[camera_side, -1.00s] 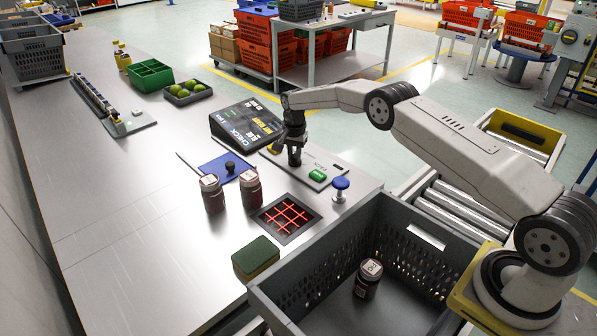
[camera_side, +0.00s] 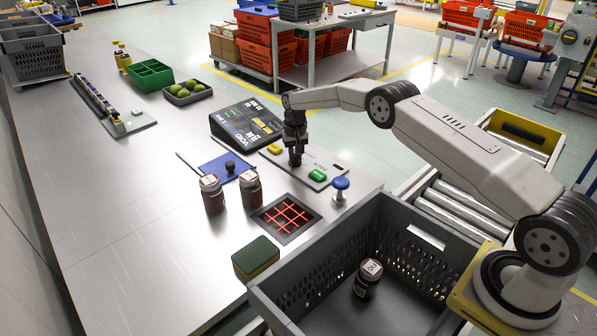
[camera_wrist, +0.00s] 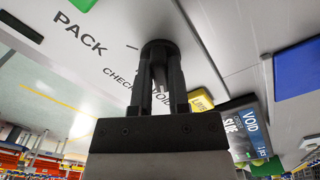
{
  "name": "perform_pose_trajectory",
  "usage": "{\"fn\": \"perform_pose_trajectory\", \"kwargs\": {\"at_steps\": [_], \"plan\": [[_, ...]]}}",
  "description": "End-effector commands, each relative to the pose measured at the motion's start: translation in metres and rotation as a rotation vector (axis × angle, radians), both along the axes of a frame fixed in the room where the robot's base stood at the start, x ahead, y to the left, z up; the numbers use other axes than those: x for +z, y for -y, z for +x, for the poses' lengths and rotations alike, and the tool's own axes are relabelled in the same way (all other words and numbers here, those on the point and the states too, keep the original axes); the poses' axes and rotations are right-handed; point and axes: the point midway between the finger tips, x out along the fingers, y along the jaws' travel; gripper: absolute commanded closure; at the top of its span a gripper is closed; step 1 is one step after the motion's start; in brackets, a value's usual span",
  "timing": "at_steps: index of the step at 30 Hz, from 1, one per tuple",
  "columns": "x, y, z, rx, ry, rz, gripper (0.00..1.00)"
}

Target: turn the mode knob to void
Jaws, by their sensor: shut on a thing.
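The black mode knob (camera_wrist: 158,46) stands on the light grey control panel (camera_side: 328,163). In the wrist view the labels PACK, CHECK and VOID show on the panel beside it, with VOID partly behind the fingers. My gripper (camera_side: 295,152) points down at the panel; in the wrist view its two fingers (camera_wrist: 160,75) are shut on the knob. The knob's pointer is hidden. The tilted display (camera_side: 245,128) behind the panel reads VOID in large letters. It also shows in the wrist view (camera_wrist: 252,128).
The panel has a yellow button (camera_side: 275,149) and a green button (camera_side: 317,175), with a blue mushroom button (camera_side: 341,184) nearby. Two dark jars (camera_side: 212,194) stand left of a red-lit scanner window (camera_side: 286,216). A grey crate (camera_side: 400,236) holds another jar.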

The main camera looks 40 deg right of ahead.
Motion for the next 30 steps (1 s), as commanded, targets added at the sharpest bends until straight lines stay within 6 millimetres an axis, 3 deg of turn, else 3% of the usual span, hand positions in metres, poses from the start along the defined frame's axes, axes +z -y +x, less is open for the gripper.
{"fn": "perform_pose_trajectory", "kwargs": {"at_steps": [8, 9, 12, 23, 30], "plan": [[0.002, 0.0, 0.001, 0.004, 0.003, -0.001, 1.0], [0.002, 0.0, 0.001, 0.004, 0.003, -0.001, 0.76], [0.001, 0.0, 0.001, 0.003, 0.001, -0.002, 0.44], [0.001, 0.0, 0.0, 0.002, 0.0, -0.001, 0.44], [0.016, 0.0, 0.001, 0.002, 0.002, -0.001, 0.44]]}}
